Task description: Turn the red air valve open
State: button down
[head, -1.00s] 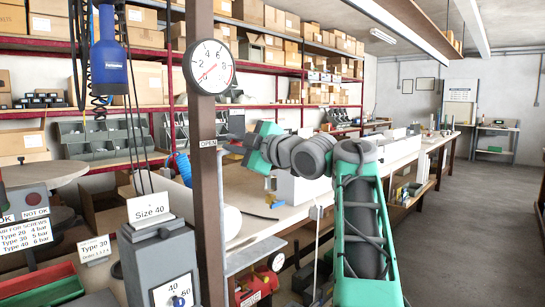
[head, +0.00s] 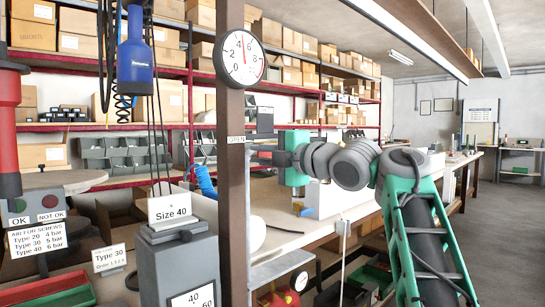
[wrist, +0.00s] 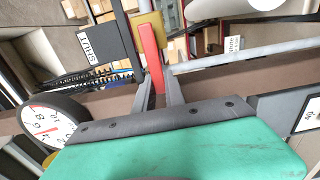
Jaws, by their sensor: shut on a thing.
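The red valve lever (wrist: 151,50) stands between the grey fingers of my gripper (wrist: 156,82) in the wrist view, with a yellow block at its far end. My gripper is shut on the lever. A dark plate reading SHUT (wrist: 90,50) is beside it on the left. In the head view my gripper (head: 263,150) is just right of the brown post (head: 233,200), and the lever is mostly hidden. An OPEN label (head: 236,139) is on the post. The round gauge (head: 241,58) above has its red needle pointing nearly straight up.
A blue air tool (head: 135,52) hangs at the left. A grey box with a Size 40 sign (head: 170,208) stands in front of the post. The white workbench (head: 350,215) runs behind my arm. Open floor (head: 510,240) lies at the right.

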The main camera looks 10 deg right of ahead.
jog(key=c, duration=1.4)
grip_release()
jog(key=shift+w, duration=0.1)
jog(key=shift+d, duration=0.1)
jog(key=v, duration=0.7)
jog(key=shift+s+d, duration=0.15)
jog(key=shift+s, duration=0.2)
